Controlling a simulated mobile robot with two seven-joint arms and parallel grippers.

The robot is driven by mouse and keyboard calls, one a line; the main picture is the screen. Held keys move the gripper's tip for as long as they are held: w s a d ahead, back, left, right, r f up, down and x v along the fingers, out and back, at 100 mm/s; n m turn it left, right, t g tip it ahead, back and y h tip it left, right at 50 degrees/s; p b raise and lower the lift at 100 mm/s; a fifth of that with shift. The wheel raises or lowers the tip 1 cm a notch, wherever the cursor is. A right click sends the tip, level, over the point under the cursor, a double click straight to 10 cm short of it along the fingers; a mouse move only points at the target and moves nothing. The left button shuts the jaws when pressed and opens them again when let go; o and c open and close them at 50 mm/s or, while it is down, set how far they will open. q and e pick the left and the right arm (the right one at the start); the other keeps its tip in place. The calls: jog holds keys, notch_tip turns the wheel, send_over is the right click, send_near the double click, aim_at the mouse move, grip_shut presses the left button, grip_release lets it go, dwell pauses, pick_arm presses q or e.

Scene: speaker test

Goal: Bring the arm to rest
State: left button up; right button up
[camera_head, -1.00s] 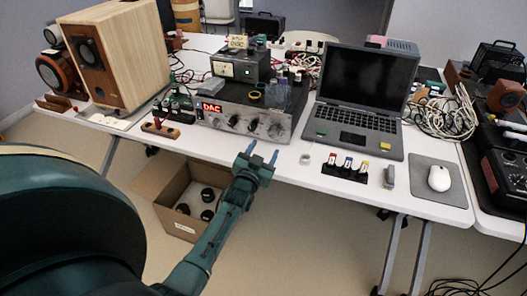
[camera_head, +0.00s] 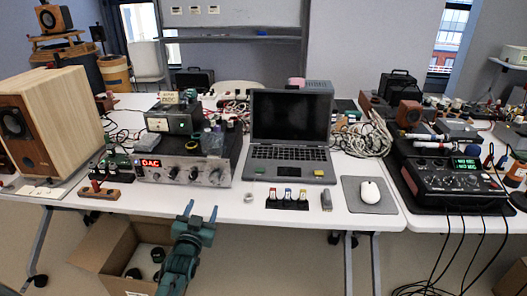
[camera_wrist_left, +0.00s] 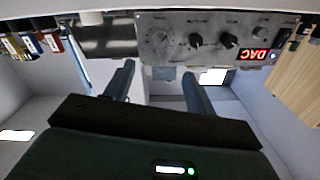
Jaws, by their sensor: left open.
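My left gripper (camera_head: 200,212) is in front of the white table's front edge, below the silver unit with the red DAC display (camera_head: 182,170). Its two blue-grey fingers point up and stand apart with nothing between them. In the left wrist view the open fingers (camera_wrist_left: 158,85) show against the gap under the table, and the DAC unit (camera_wrist_left: 210,38) appears upside down beyond them. My left forearm reaches down to the bottom edge of the head view. My right gripper is not in view.
A cardboard box (camera_head: 112,262) with black round items stands on the floor left of my left arm. The white table (camera_head: 240,205) carries a wooden speaker (camera_head: 65,120), a laptop (camera_head: 290,135), a mouse (camera_head: 370,191) and small bottles. A mixer (camera_head: 450,182) with hanging cables is at right.

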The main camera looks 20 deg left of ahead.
pick_arm(q)
jog(key=s+d+m+g+h+p, duration=0.1)
jog(key=s+d+g+h+p, duration=0.2)
jog(key=s+d, duration=0.7)
jog(key=s+d+f+m+g+h+p, duration=0.1)
jog(key=s+d+g+h+p, duration=0.2)
jog(key=s+d, duration=0.8)
jog(key=s+g+h, duration=0.1)
jog(key=s, duration=0.5)
jog(key=shift+s+d+f+m, duration=0.2)
jog(key=shift+d+m, duration=0.05)
jog(key=shift+m, duration=0.05)
jog(key=shift+c, duration=0.4)
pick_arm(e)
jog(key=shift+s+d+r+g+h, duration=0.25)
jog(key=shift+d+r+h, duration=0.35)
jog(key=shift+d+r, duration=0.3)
